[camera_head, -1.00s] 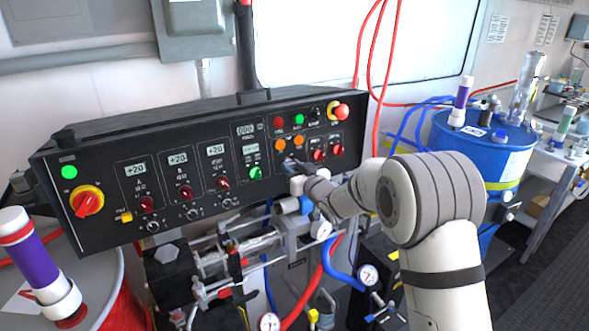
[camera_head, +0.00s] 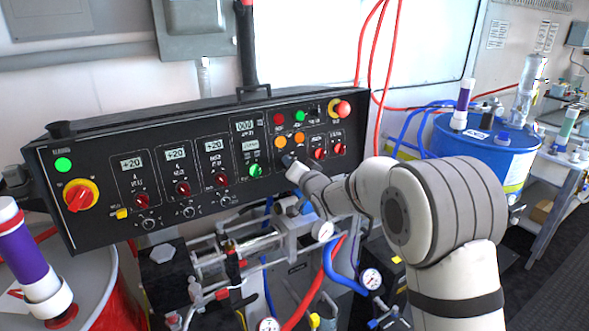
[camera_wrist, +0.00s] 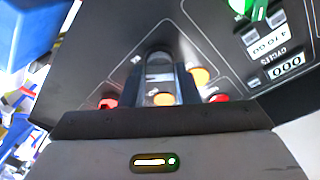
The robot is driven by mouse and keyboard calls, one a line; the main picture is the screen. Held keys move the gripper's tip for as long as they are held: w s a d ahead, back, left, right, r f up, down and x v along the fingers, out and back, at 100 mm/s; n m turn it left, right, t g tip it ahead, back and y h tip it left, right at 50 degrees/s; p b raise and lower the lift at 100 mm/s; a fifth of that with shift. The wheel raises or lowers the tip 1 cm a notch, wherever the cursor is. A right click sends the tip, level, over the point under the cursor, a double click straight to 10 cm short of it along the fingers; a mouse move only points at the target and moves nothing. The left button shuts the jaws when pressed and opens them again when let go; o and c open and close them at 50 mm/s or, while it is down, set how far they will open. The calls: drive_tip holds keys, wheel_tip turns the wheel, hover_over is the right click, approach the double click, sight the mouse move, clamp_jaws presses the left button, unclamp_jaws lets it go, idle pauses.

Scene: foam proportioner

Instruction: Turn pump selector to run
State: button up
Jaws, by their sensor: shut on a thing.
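The black control panel (camera_head: 100,185) stands across the left and middle of the head view. My gripper (camera_head: 288,160) is at its lower middle, just right of the green knob (camera_head: 255,170) and below the orange lights. In the wrist view my gripper (camera_wrist: 160,80) has its two dark fingers closed on a small grey-and-black selector knob (camera_wrist: 159,68) on the panel face. The fingers hide much of the knob, so I cannot read its pointing direction or its labels. Two red knobs (camera_head: 320,154) sit to the right of my gripper.
A red emergency button (camera_head: 343,108) is at the panel's upper right. A red-and-yellow rotary switch (camera_head: 81,196) is at its left. Pipes, gauges (camera_head: 371,279) and hoses crowd the space below. A blue drum (camera_head: 480,150) stands to the right.

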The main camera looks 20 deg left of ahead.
drive_tip(key=shift+m, duration=0.6)
drive_tip(key=o, duration=1)
drive_tip(key=b+v, duration=0.2)
drive_tip(key=v, duration=0.5)
drive_tip(key=shift+s+d, duration=0.15)
drive_tip(key=shift+s, duration=0.2)
